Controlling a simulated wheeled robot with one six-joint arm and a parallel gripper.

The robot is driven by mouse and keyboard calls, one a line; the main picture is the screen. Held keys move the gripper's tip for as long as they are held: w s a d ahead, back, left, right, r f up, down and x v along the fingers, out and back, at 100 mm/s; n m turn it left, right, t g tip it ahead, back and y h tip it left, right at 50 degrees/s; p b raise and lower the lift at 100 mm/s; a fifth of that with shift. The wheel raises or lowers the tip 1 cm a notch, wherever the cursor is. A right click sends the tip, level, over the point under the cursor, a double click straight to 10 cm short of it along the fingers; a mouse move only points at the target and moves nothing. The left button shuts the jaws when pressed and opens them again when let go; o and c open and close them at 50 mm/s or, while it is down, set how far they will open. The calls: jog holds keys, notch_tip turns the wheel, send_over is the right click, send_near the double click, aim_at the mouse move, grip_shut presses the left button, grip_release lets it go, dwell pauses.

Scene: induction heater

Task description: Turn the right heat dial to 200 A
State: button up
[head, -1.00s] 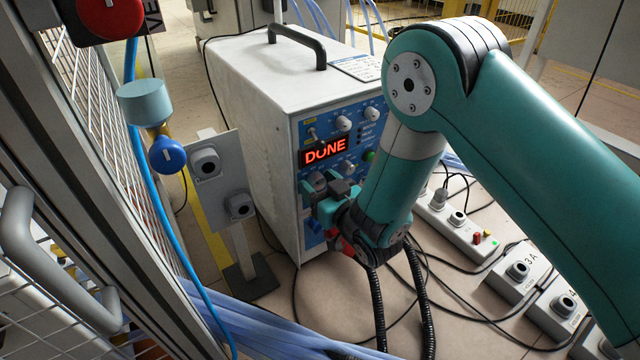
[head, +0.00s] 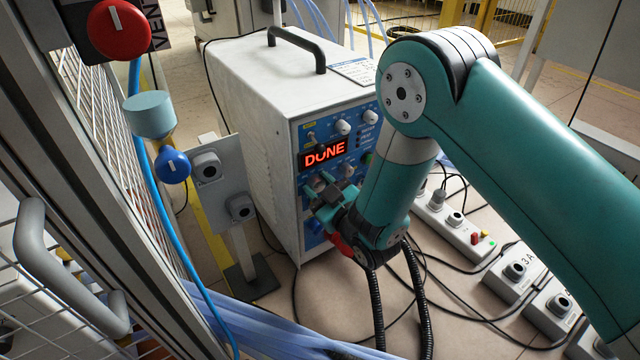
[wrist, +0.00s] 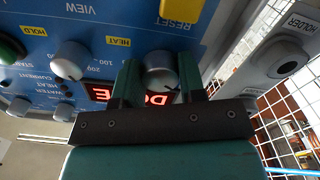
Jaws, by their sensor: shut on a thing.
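The blue control panel (head: 292,133) of the white heater bears a red display (head: 325,154) reading DONE. My gripper (head: 323,186) is at the panel below the display. In the wrist view, which shows the panel upside down, its two fingers (wrist: 160,65) are shut on a grey knob (wrist: 160,77), the left of two knobs beside the HEAT label. The fingers partly hide the held knob and display.
A HOLD label and green START button (wrist: 10,50) lie beyond the right dial. A yellow RESET key (wrist: 180,10) is near my fingers. A grey holder post (head: 240,207) and mesh fence stand left of the heater. Cables and socket boxes (head: 455,218) lie on the floor at right.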

jog(key=shift+n+p, duration=0.45)
jog(key=shift+n, duration=1.45)
jog(key=shift+d, duration=0.1)
jog(key=o, duration=0.9)
